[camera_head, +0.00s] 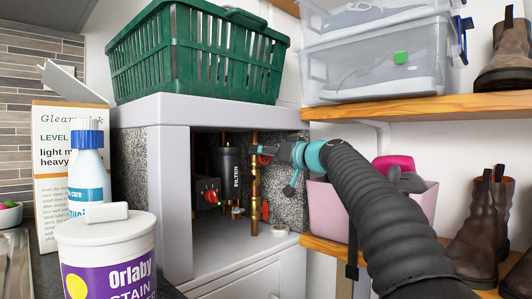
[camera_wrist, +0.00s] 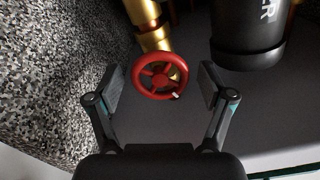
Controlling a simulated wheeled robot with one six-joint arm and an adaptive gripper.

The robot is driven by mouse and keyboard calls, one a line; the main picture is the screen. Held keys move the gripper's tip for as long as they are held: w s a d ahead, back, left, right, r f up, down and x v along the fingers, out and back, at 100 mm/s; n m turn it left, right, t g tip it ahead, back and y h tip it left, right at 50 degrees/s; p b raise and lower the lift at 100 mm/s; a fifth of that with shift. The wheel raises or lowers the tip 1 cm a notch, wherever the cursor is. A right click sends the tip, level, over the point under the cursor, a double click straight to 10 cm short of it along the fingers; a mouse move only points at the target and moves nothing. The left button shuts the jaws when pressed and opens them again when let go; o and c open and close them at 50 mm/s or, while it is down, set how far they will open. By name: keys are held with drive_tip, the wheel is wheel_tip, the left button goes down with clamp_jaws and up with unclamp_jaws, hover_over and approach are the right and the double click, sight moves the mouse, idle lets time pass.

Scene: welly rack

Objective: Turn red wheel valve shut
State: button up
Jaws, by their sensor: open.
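The red wheel valve (camera_wrist: 160,76) is a small round handwheel with spokes and a pale mark on its lower right rim. It sits on a brass pipe fitting (camera_wrist: 150,28). My gripper (camera_wrist: 162,78) is open, with one finger on each side of the wheel and a visible gap to both. In the head view, my gripper (camera_head: 270,150) reaches into the cabinet from the right, at the upper part of the brass pipe (camera_head: 254,185). A bit of the red wheel (camera_head: 264,160) shows there just below the fingers; the rest is hidden.
A black filter (camera_head: 230,175) stands left of the pipe; its lower end shows close by in the wrist view (camera_wrist: 248,35). A speckled wall (camera_wrist: 45,80) lies close on the left there. The cabinet frame (camera_head: 170,205) and a wooden shelf (camera_head: 420,105) border the opening.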

drive_tip(key=c, duration=1.2)
drive_tip(key=shift+m+p, duration=0.3)
drive_tip(key=shift+m, duration=2.1)
drive_tip(key=o, duration=1.2)
drive_tip(key=shift+w, duration=0.1)
drive_tip(key=shift+d, duration=0.1)
drive_tip(key=v, duration=1.2)
